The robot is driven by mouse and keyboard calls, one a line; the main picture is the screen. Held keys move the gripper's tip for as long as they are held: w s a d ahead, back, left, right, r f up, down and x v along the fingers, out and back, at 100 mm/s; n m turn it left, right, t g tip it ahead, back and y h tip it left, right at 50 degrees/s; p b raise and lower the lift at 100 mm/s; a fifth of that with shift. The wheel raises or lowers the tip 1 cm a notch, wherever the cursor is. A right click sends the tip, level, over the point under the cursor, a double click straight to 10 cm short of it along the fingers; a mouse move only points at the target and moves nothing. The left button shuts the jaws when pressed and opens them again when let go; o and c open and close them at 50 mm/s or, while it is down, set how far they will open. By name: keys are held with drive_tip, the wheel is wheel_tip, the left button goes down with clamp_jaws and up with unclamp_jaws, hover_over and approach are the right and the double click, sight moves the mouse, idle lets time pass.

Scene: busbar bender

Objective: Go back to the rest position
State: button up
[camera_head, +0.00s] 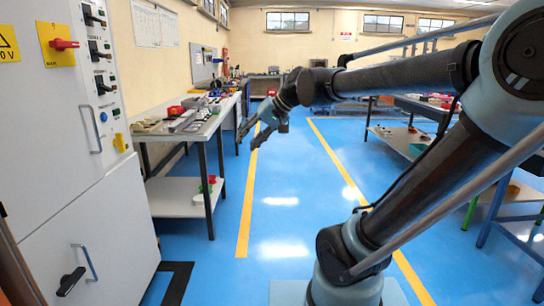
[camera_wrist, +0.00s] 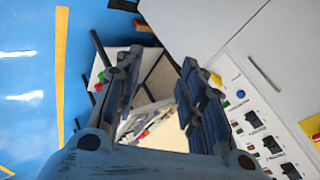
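My gripper (camera_head: 249,136) hangs at the end of my outstretched arm, over the blue floor just right of the left workbench in the head view. Its fingers point down and to the left. In the wrist view, my gripper (camera_wrist: 156,72) shows two dark fingers spread apart with nothing between them. The bench and cabinet show beyond the fingertips.
The left workbench (camera_head: 210,125) holds several tools and parts. A white control cabinet (camera_head: 75,190) with switches stands at the near left. Another workbench (camera_head: 425,110) stands behind my arm at right. The blue floor (camera_head: 285,200) between yellow lines is clear.

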drive_tip(key=s+d+f+h, duration=0.2)
drive_tip(key=s+d+f, duration=0.3)
drive_tip(key=d+f, duration=0.2)
drive_tip(key=s+d+f+m+h, duration=0.1)
drive_tip(key=s+d+f+h, duration=0.2)
drive_tip(key=s+d+f, duration=0.2)
drive_tip(key=s+d+f+m+h, duration=0.1)
drive_tip(key=s+d+f+h, duration=0.2)
drive_tip(key=d+f, duration=0.8)
drive_tip(key=s+d, duration=0.2)
drive_tip(key=d, duration=0.1)
drive_tip(key=shift+d+g, duration=0.2)
drive_tip(key=shift+g, duration=0.2)
drive_tip(key=shift+c, duration=0.4)
drive_tip(key=shift+a, duration=0.2)
